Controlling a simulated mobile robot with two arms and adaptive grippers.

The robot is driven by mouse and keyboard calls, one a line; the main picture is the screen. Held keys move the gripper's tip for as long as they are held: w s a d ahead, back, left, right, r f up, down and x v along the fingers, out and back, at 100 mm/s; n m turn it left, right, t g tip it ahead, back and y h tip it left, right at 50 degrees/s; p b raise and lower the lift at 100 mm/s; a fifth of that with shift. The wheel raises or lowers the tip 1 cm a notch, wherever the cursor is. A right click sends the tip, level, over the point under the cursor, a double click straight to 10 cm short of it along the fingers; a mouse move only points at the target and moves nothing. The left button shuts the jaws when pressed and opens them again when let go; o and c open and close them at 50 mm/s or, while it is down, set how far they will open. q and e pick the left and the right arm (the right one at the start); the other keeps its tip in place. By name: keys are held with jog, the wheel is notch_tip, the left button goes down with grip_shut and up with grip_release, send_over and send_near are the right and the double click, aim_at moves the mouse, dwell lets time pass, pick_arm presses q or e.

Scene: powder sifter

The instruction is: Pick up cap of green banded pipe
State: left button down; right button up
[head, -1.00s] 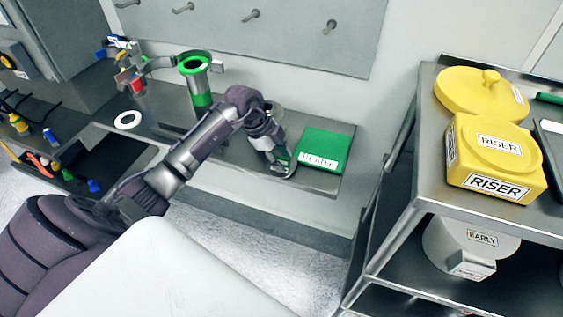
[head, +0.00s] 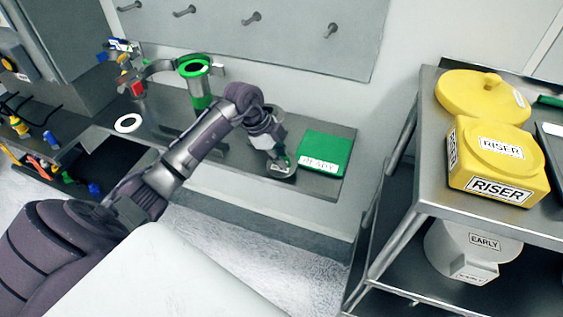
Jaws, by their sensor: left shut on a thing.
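The green banded pipe (head: 200,98) stands upright on the wall shelf, with a green rim around its open top. My left arm reaches over the shelf, and my left gripper (head: 283,163) is low at the shelf's front edge, right of the pipe. It is shut on a small, roundish grey piece (head: 283,174), which looks like the cap; the fingers hide part of it. I cannot tell whether the piece touches the shelf. My right gripper is not in view.
A green READY box (head: 325,150) lies just right of my left gripper. A white ring (head: 128,123) lies left of the pipe. A metal rack (head: 400,240) at right holds yellow RISER containers (head: 498,158) and a white EARLY container (head: 455,246).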

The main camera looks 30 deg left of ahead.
pick_arm(q)
jog(key=r, duration=0.3)
jog(key=shift+s+d+b, duration=0.1)
jog(key=shift+d+b, duration=0.1)
jog(key=shift+b, duration=0.2)
jog(key=s+d+r+n+t+y, duration=0.1)
jog(key=s+d+r+n+y, duration=0.2)
jog(key=d+n, duration=0.3)
jog(key=s+d+r+n+y+b, duration=0.1)
jog(key=s+d+r+n+y, duration=0.1)
jog(key=d+n, duration=0.5)
jog(key=s+r+n, duration=0.1)
jog(key=n, duration=0.1)
jog(key=shift+s+r+n+t+y, duration=0.25)
jog(key=shift+n+t+y, duration=0.15)
dwell(1.0)
